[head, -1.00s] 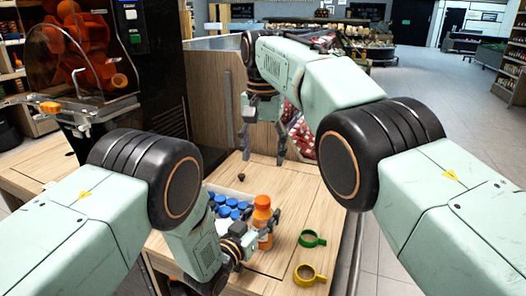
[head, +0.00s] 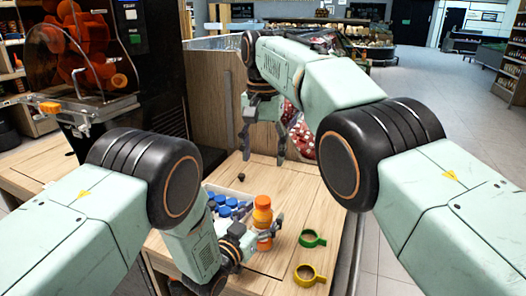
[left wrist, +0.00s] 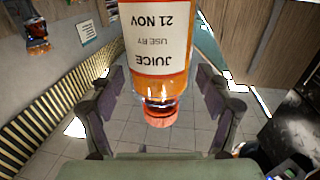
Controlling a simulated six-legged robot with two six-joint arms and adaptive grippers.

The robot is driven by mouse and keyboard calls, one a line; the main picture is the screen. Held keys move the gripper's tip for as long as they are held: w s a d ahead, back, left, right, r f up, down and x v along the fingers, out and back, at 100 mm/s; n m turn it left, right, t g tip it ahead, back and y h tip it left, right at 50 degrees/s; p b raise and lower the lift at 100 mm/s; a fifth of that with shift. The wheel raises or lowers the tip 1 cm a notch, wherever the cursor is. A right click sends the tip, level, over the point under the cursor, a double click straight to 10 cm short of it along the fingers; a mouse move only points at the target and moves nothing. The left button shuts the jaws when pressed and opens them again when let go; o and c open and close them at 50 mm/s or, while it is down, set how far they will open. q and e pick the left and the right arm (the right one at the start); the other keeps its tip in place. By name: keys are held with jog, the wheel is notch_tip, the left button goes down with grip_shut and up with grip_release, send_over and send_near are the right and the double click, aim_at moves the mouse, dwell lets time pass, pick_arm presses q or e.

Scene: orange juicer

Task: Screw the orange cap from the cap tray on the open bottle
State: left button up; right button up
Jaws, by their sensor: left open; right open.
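The orange juice bottle (head: 263,222) stands upright beside the cap tray (head: 246,193), which holds several blue caps (head: 222,207). An orange cap (head: 263,202) appears to sit on the bottle's top. In the left wrist view the labelled bottle (left wrist: 160,45) appears upside down, with its orange top (left wrist: 160,113) between the fingers. My left gripper (head: 269,235) is open around the bottle, and gaps show beside its pads in the left wrist view (left wrist: 163,90). My right gripper (head: 263,158) is open and empty above the table's far part. How tightly the cap sits cannot be told.
A green ring (head: 312,238) and a yellow ring (head: 309,274) with handles lie right of the bottle. A small dark object (head: 241,177) lies behind the tray. The juicer (head: 85,65) stands at the back left. The wooden table (head: 290,190) is clear behind the bottle.

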pick_arm(q)
jog(key=v, duration=1.1)
jog(key=shift+s+a, duration=0.25)
jog(key=shift+f, duration=0.1)
